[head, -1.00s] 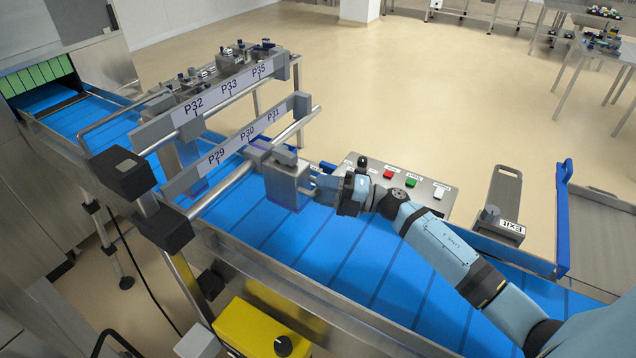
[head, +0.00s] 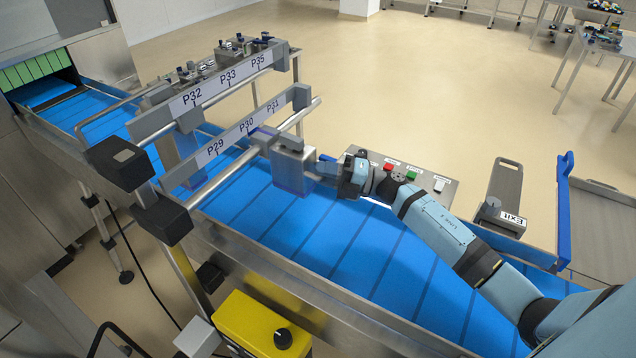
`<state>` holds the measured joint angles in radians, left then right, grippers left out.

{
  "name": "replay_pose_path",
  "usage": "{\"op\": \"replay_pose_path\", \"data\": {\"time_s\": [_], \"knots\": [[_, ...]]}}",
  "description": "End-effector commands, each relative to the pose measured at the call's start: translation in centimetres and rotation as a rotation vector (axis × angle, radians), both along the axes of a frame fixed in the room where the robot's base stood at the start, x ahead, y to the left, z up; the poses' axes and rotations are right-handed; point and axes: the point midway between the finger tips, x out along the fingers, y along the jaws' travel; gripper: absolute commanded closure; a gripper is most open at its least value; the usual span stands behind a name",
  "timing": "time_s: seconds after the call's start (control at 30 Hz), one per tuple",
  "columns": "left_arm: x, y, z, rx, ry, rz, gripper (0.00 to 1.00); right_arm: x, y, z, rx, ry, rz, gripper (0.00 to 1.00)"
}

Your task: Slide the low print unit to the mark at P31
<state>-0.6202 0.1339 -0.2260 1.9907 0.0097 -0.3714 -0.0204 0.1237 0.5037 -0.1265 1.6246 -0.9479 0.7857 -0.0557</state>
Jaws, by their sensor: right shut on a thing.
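The low print unit (head: 293,170) is a grey box with a dark knob on top. It hangs over the blue belt from the lower rail (head: 219,184). The lower label strip (head: 231,136) reads P29, P30 and P31, with the P31 mark (head: 273,107) near its far right end. The unit's rail clamp (head: 263,138) appears near the P30 to P31 stretch; its exact offset from P31 cannot be told. My right gripper (head: 322,170) is shut on the print unit at its right side; the fingertips are partly hidden. My left gripper is not in view.
The upper rail's strip (head: 228,86) with P32, P33 and P35 stands behind. A control panel (head: 412,180) with red and green buttons lies behind my right forearm. An EXIT-labelled part (head: 511,219) stands at right. The blue belt (head: 340,245) in front is clear.

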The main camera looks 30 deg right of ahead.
Motion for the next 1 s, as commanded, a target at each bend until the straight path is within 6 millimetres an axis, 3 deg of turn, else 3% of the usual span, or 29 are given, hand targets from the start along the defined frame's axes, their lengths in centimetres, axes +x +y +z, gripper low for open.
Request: {"op": "replay_pose_path", "data": {"time_s": [0.03,0.1,0.3,0.67,0.7,0.77,1.0], "knots": [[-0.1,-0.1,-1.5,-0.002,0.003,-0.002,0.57,0.9,-1.4,-0.3,-0.002,-0.007,-0.002,1.00],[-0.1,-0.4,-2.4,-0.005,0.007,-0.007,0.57,1.8,-2.9,-0.3,-0.001,-0.009,-0.002,1.00],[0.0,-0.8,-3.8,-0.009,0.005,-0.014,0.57,3.5,-5.8,0.1,0.001,-0.007,-0.001,1.00],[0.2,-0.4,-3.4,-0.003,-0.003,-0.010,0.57,3.7,-6.2,0.4,0.005,-0.005,-0.002,1.00],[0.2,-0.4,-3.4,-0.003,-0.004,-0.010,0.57,3.7,-6.2,0.4,0.005,-0.005,-0.002,0.73],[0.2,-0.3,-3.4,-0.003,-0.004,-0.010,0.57,3.7,-6.2,0.4,0.004,-0.004,-0.001,0.61],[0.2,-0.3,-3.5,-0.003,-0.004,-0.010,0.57,3.6,-6.2,0.2,0.003,-0.003,-0.001,0.61]]}}
